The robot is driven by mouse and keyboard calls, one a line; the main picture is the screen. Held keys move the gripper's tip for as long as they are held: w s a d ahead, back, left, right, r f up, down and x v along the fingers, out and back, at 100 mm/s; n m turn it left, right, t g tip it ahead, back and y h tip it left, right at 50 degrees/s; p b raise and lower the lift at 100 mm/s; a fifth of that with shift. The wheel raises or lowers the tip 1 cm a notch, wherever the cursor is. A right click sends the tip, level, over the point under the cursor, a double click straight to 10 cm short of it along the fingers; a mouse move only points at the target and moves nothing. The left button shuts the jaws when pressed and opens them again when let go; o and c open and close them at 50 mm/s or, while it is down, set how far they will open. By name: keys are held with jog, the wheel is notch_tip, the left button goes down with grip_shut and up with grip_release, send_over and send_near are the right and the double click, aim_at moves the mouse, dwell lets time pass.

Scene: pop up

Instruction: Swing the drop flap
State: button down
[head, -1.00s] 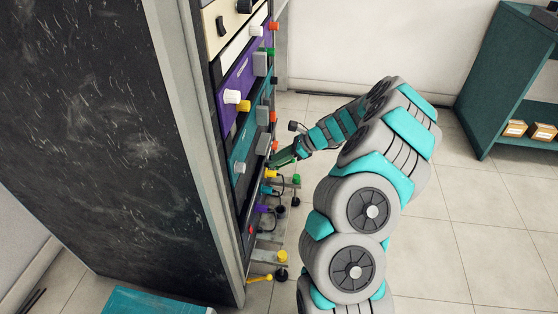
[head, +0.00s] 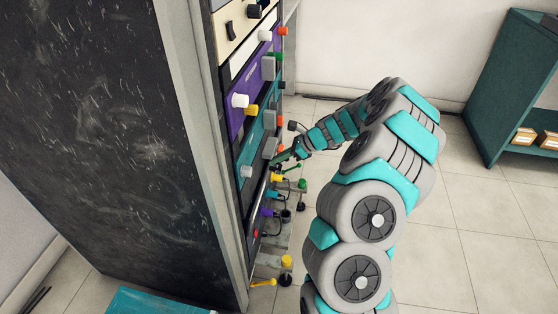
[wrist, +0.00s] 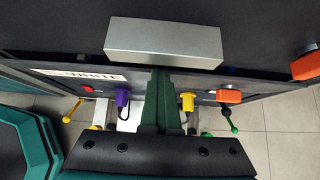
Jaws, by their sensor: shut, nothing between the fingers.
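The rack front (head: 245,150) carries stacked panels with knobs, grey blocks and plugs. Which part is the drop flap is not certain. A grey block handle (wrist: 163,42) on a dark panel lies just ahead of my gripper (wrist: 162,75) in the wrist view. It appears to be the lowest grey block in the head view (head: 271,148). My gripper (head: 277,163) is shut and empty, its dark green fingers ending at or just under the block's lower edge. I cannot tell whether they touch it.
A purple plug (wrist: 122,97), a yellow plug (wrist: 188,102) and an orange knob (wrist: 229,96) sit close around the fingers. A green lever (wrist: 228,118) sticks out at right. A teal shelf (head: 515,90) stands far right; open tiled floor lies between.

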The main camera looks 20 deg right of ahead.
jog(key=shift+w+a+r, duration=0.2)
jog(key=shift+a, duration=0.15)
jog(key=shift+w+a+r, duration=0.2)
jog(key=shift+a+r, duration=0.05)
jog(key=c, duration=1.2)
grip_release()
jog(key=shift+r, duration=0.15)
jog(key=shift+o, duration=0.6)
jog(key=shift+d+r, duration=0.1)
jog(key=shift+r, duration=0.05)
jog(key=v, duration=0.7)
jog(key=shift+s+d+b, duration=0.3)
jog(key=shift+s+d, duration=0.05)
